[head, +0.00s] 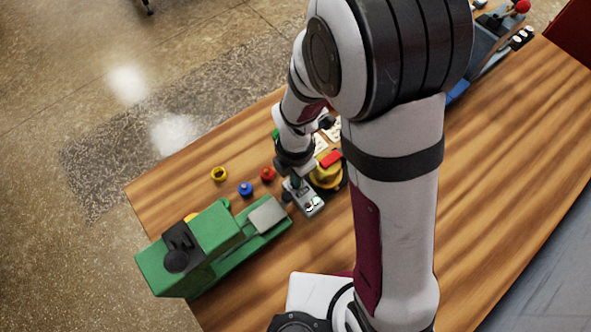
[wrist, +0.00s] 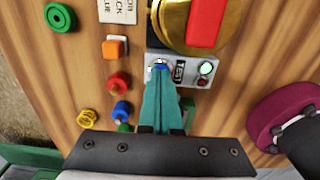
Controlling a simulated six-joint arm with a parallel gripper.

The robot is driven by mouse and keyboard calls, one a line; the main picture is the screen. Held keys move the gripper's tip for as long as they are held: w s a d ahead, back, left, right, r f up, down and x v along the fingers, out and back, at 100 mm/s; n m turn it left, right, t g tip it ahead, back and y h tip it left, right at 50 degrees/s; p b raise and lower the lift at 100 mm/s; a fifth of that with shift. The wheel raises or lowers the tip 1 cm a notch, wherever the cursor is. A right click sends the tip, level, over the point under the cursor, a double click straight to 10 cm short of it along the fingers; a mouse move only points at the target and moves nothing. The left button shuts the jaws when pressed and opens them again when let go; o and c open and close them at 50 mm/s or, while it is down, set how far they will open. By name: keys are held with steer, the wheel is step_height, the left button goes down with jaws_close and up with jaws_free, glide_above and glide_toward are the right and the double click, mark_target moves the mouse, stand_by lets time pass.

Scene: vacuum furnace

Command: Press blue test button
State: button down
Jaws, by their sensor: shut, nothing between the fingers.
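The blue test button (wrist: 159,65) sits on a small grey panel (wrist: 152,63) beside a label reading TEST. The panel also shows in the head view (head: 316,209). My gripper (wrist: 160,74) has its teal fingers shut together with nothing between them. Their tips are right at the blue button and cover part of it. I cannot tell whether they touch it or press it down. In the head view my gripper (head: 294,185) points down at the left end of the panel, and the button is not discernible there.
A gold round part with a red bar (wrist: 205,22) adjoins the panel. Loose red (head: 267,173), blue (head: 246,189) and yellow (head: 219,173) pieces lie left of it. A green machine (head: 215,233) stands at the table's lower left. Bare wood lies right of the panel.

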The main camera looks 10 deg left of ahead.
steer(key=shift+f, duration=0.6)
steer(key=shift+s, duration=0.1)
step_height(320, 180, up, 15)
steer(key=shift+f, duration=0.2)
